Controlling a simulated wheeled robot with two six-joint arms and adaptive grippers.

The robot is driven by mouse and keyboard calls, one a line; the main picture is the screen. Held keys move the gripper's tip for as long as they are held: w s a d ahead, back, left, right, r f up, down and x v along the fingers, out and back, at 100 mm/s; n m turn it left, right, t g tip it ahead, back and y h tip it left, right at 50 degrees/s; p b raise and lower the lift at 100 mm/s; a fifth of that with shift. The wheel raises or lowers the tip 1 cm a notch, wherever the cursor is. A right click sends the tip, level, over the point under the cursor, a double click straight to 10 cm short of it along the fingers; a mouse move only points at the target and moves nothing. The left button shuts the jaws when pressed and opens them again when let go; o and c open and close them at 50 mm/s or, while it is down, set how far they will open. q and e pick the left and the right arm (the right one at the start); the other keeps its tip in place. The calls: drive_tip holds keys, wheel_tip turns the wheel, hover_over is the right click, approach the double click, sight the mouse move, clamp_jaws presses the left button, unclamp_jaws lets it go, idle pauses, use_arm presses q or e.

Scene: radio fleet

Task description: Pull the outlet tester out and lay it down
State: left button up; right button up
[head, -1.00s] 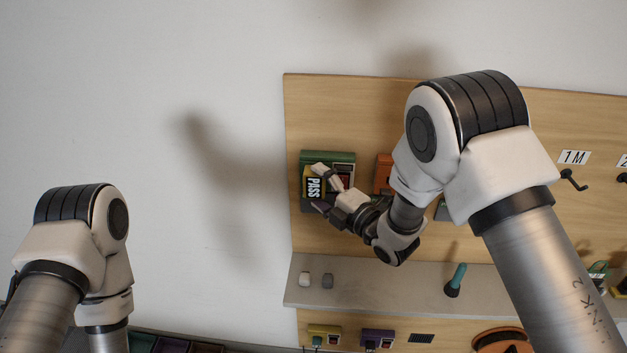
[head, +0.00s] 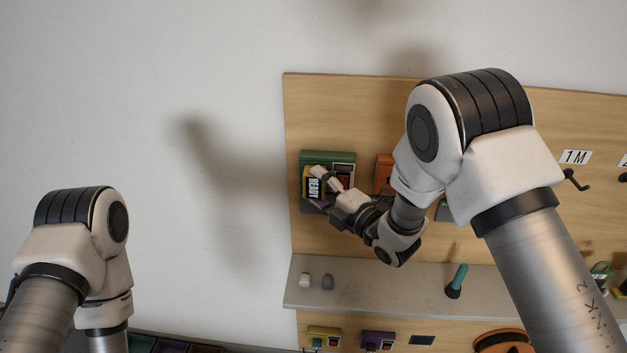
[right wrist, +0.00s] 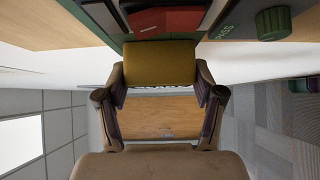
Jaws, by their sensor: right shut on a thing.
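The outlet tester is a yellow block (head: 306,183) with a dark display that reads READY. It stands in front of the green socket unit (head: 314,156) at the left of the wooden board. My right gripper (head: 324,188) is shut on it, one finger on each side. In the right wrist view the yellow tester (right wrist: 160,63) sits between the fingertips, close to the green unit's face. I cannot tell whether its prongs are clear of the socket. My left arm shows at lower left, but its gripper is out of view.
An orange unit (head: 383,172) is beside the green one. The shelf's middle is clear.

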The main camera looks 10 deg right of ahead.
drive_tip(key=shift+s+a, duration=0.25)
drive_tip(key=shift+s, duration=1.05)
idle(0.4)
drive_tip(key=shift+s+a+b, duration=0.2)
drive_tip(key=shift+s+b, duration=0.1)
drive_tip(key=shift+s, duration=0.55)
drive_tip(key=shift+s+a+b, duration=0.15)
drive_tip(key=shift+s+b, duration=0.1)
drive_tip(key=shift+s, duration=0.55)
